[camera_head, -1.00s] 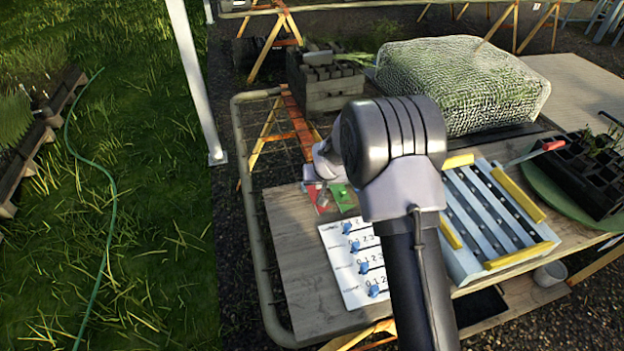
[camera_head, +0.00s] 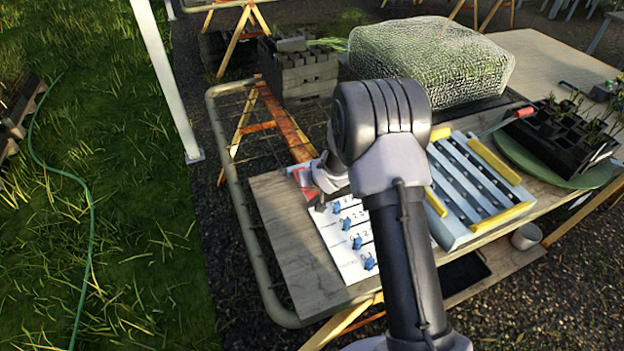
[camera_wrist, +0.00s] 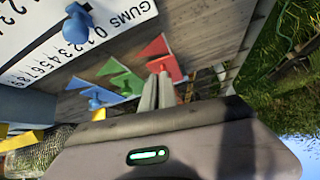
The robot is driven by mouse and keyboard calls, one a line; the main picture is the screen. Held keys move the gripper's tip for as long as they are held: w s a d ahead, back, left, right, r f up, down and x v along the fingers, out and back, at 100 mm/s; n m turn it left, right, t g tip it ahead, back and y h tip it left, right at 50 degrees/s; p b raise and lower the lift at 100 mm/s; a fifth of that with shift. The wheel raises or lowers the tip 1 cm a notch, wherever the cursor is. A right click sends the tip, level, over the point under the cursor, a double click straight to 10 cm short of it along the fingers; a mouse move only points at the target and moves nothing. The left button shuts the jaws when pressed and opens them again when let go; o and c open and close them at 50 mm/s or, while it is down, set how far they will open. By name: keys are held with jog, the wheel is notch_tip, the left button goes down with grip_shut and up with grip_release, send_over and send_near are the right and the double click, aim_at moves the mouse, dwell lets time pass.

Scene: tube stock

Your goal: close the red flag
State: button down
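The red flag (camera_wrist: 158,56) is a flat triangular piece near the board's edge, beside a green flag (camera_wrist: 121,78) and a blue flag (camera_wrist: 92,91) in the wrist view. In the head view, part of the red flag (camera_head: 305,178) shows beside my wrist. My gripper (camera_wrist: 159,76) has its two grey fingers together, with nothing seen between them. The fingertips overlap the lower edge of the red flag in the wrist view. I cannot tell whether they touch it. In the head view, my wrist hides the green and blue flags.
A white number sheet (camera_head: 350,243) with blue sliders lies on the wooden table (camera_head: 285,235). A slatted tray with yellow bars (camera_head: 475,185) stands right of my arm. A mesh-covered block (camera_head: 430,65) and black pots (camera_head: 570,140) are farther back. Grass lies left of the table.

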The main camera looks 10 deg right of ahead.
jog(key=shift+s+a+f, duration=0.1)
jog(key=shift+s+f, duration=0.25)
jog(key=shift+f, duration=0.35)
jog(key=shift+w+a+r, duration=0.1)
jog(key=shift+w+r, duration=0.15)
jog(key=shift+w, duration=0.1)
jog(key=shift+s+r+p, duration=0.1)
jog(key=shift+r+p, duration=0.35)
jog(key=s+d+r+m+h+p, duration=0.1)
jog(key=s+r+p, duration=0.1)
jog(key=s+r, duration=0.8)
jog(key=s+d+r+m+p, duration=0.1)
jog(key=s+d+r+p, duration=0.15)
jog(key=s+r, duration=0.7)
jog(key=s+a+r+m+g+y, duration=0.1)
jog(key=s+a+r, duration=0.2)
jog(key=s+r, duration=0.3)
jog(key=s+a+r+m+g+y, duration=0.1)
jog(key=s+a+r, duration=0.2)
jog(key=s+r, duration=0.4)
jog(key=s, duration=0.5)
jog(key=shift+r+b, duration=0.2)
jog(key=shift+b, duration=0.15)
jog(key=shift+s, duration=0.1)
